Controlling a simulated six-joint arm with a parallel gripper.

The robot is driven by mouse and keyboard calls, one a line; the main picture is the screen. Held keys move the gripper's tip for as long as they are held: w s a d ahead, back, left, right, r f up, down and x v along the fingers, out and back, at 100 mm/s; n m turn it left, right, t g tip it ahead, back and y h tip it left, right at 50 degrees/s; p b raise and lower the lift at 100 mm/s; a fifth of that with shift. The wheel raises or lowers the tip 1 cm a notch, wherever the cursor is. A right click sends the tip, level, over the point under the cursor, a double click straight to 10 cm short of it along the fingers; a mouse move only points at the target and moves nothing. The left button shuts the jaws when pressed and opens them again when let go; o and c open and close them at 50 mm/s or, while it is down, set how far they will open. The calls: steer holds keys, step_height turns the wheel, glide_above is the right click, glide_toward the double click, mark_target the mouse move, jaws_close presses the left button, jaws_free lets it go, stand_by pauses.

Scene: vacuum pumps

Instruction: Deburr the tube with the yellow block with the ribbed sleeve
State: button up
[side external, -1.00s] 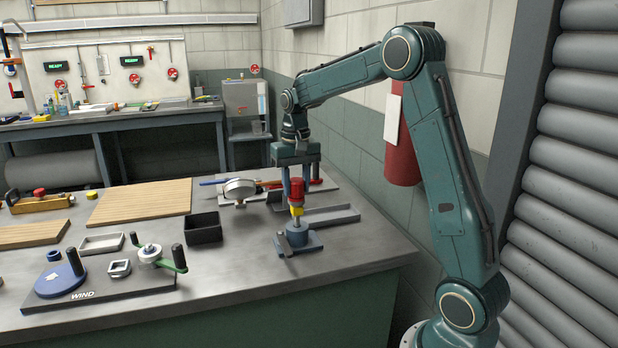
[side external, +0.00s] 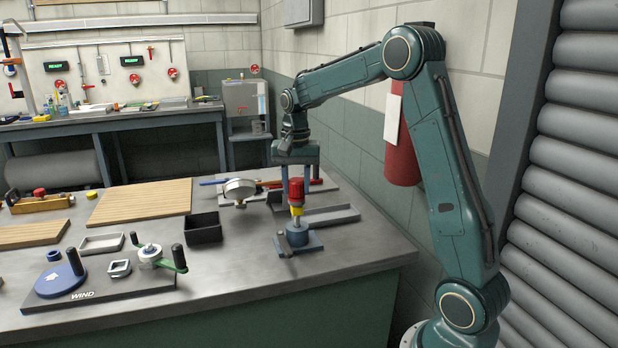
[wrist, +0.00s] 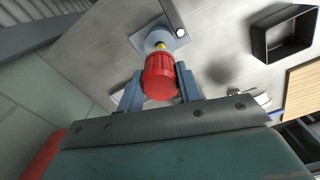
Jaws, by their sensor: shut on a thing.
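A red ribbed piece (side external: 297,190) with a yellow block (side external: 297,210) under it stands upright over a blue-grey holder (side external: 296,234) near the bench's right end. In the wrist view the red ribbed piece (wrist: 159,77) sits between the two fingers, with a bit of yellow showing beyond it. My gripper (side external: 296,192) points down and is shut on the red ribbed piece; it also shows in the wrist view (wrist: 158,88). A thin grey stem shows between the yellow block and the holder. I cannot tell whether the yellow block touches a tube's end.
A black open bin (side external: 203,228) stands left of the holder. A dark board with a crank (side external: 152,252) and blue disc (side external: 60,280) lies front left. Bare bench lies in front.

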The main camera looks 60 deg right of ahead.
steer(key=shift+f+m, duration=0.1)
steer(key=shift+m, duration=0.4)
steer(key=shift+r, duration=0.2)
steer(key=shift+r, duration=2.95)
steer(key=a+f+n, duration=0.4)
steer(key=a+f, duration=0.1)
steer(key=a, duration=0.1)
steer(key=w+a+f+n, duration=0.1)
steer(key=a+f+n, duration=0.4)
steer(key=a, duration=0.2)
steer(key=a+f+n, duration=0.4)
steer(key=a, duration=0.2)
steer(key=shift+w+a+f+n, duration=0.25)
steer(key=shift+a+f+n, duration=0.05)
steer(key=shift+a+f, duration=0.1)
steer(key=shift+r, duration=0.15)
